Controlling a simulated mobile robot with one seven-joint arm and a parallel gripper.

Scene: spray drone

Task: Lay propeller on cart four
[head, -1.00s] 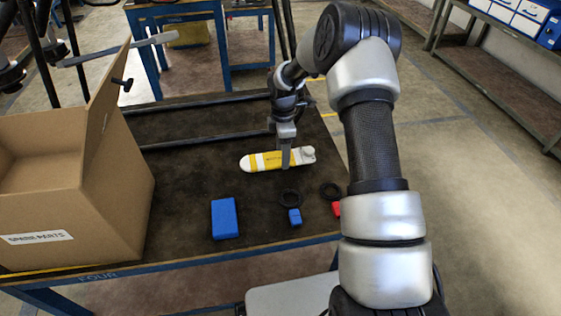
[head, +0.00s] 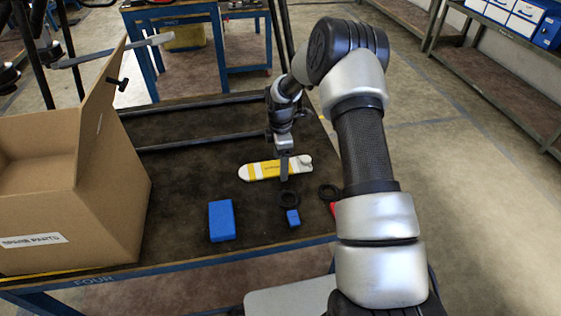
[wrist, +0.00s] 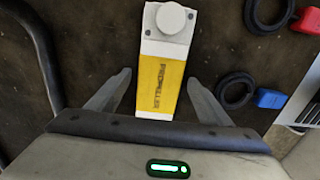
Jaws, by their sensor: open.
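The propeller (head: 262,170) is a white and yellow bar with a round white hub at one end. It lies on the dark top of cart four (head: 180,185), whose front edge reads FOUR. My gripper (head: 284,172) is at the propeller, toward its hub end. In the wrist view the propeller (wrist: 163,75) extends between the two fingers of my gripper (wrist: 158,90), with a gap on each side. The fingers are open.
An open cardboard box (head: 75,205) labelled SPARE PARTS stands on the left of the cart. A blue block (head: 222,220), black rings (head: 289,198) and a small blue piece (head: 293,217) lie near the front. Dark rails (head: 200,140) cross the back.

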